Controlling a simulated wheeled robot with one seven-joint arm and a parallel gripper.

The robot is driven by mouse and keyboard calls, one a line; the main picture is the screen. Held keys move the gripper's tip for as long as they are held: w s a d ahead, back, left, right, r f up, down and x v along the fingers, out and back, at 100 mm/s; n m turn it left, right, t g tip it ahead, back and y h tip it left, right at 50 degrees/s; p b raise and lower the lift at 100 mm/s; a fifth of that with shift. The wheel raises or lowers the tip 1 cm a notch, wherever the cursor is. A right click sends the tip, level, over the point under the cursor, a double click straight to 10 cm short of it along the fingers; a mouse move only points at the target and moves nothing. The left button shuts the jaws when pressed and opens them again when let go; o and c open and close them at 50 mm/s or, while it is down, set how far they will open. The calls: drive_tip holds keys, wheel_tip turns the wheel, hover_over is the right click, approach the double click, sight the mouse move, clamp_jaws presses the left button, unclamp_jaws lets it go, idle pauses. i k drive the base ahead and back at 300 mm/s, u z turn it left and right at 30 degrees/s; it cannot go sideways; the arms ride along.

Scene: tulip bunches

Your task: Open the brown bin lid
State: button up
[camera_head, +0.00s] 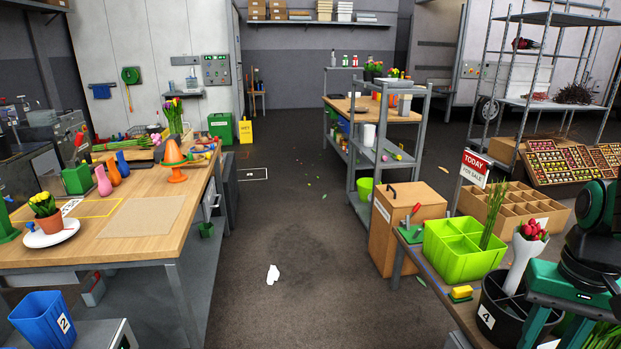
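The brown bin (398,240) is a tall cardboard-brown box right of centre, standing on the floor. Its lid (425,194) is flat on top and looks closed. A dark handle shows at the lid's back left edge, and a small red-handled tool appears in front of its near part. At the right edge is my black and green arm, ending in a green gripper body (575,286). It is apart from the bin, to the right and nearer. Its fingertips are cut off or hidden at the bottom edge, so its opening is not clear.
A bench holds a lime-green divided crate (463,262), a yellow sponge (461,293) and a black bucket (491,318) marked 4, beside the bin. A divided cardboard box (512,211) stands behind. The aisle floor (310,260) left of the bin is mostly clear, with a white glove (272,275).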

sight(401, 195)
drive_tip(key=i, duration=3.45)
drive_tip(key=z, duration=1.05)
